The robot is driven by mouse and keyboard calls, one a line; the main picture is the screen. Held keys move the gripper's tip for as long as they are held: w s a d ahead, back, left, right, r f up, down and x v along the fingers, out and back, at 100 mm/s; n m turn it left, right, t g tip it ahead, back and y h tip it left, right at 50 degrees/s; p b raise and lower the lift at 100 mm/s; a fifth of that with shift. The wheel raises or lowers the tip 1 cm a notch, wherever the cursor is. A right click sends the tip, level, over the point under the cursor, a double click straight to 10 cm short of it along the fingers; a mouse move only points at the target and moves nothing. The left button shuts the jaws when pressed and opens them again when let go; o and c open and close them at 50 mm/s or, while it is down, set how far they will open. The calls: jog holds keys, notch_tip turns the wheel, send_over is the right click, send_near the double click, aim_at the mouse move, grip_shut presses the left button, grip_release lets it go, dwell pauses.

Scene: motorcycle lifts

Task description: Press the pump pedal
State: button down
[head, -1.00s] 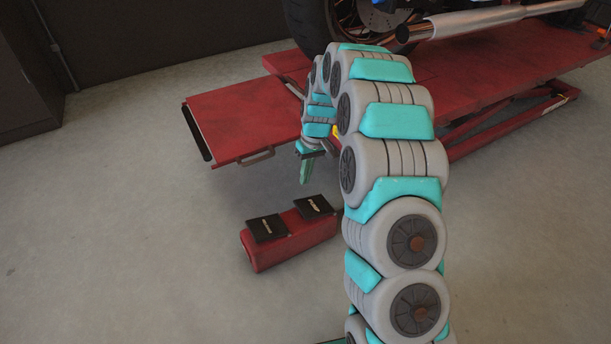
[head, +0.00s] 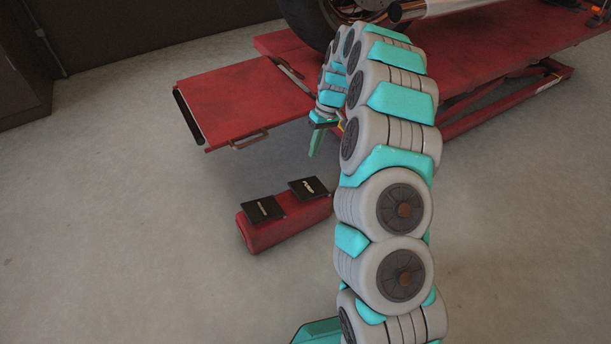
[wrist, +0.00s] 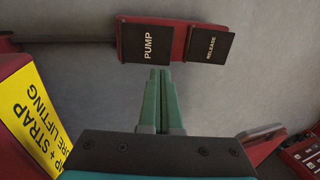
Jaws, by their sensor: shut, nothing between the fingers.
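The red pedal unit (head: 285,225) sits on the floor in the head view with two black pedals on top. The right one is the pump pedal (head: 308,188); the left one is the release pedal (head: 262,209). In the wrist view the pump pedal (wrist: 146,42), labelled PUMP, lies just beyond my fingertips, and the release pedal (wrist: 208,46) is to its right. My gripper (head: 315,150) is shut and empty, its green fingers pointing down, above and behind the pump pedal in the head view. The fingers (wrist: 160,72) appear apart from the pedal.
The red lift table (head: 480,75) with a motorcycle wheel (head: 310,15) on it stands behind. Its ramp (head: 235,100) with a handle (head: 250,139) sticks out at left. A yellow warning label (wrist: 32,108) is close at left in the wrist view. The floor in front is clear.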

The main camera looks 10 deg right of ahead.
aim_at(302, 189)
jog(key=b+x, duration=0.1)
jog(key=x, duration=1.2)
jog(key=shift+a+f, duration=0.1)
jog(key=shift+f, duration=0.3)
